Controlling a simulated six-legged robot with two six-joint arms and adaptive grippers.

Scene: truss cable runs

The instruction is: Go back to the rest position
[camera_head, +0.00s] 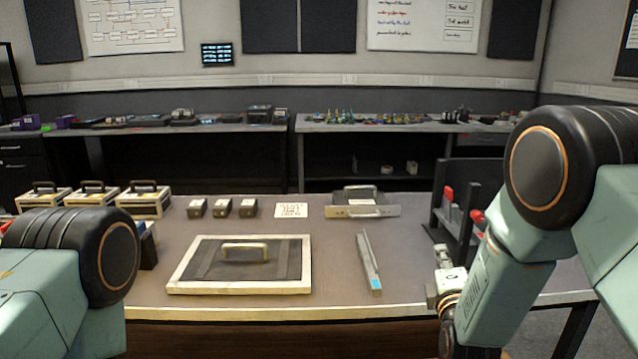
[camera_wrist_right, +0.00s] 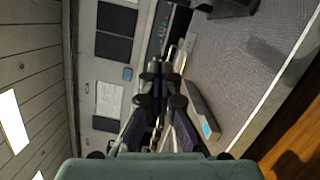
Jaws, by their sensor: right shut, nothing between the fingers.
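My right arm comes down at the right in the head view, and its gripper (camera_head: 446,284) is over the right front part of the table, partly hidden behind my own arm. In the right wrist view the gripper (camera_wrist_right: 161,72) has its fingers together with nothing between them. My left arm shows at the lower left of the head view, but its gripper is not in view. The table (camera_head: 335,262) lies in front of me.
A framed dark panel with a handle (camera_head: 240,292) lies on the table. A grey bar with a blue end (camera_head: 368,260) lies right of it. A metal plate with a handle (camera_head: 362,211) is behind. A dark rack (camera_head: 463,243) stands near my right arm.

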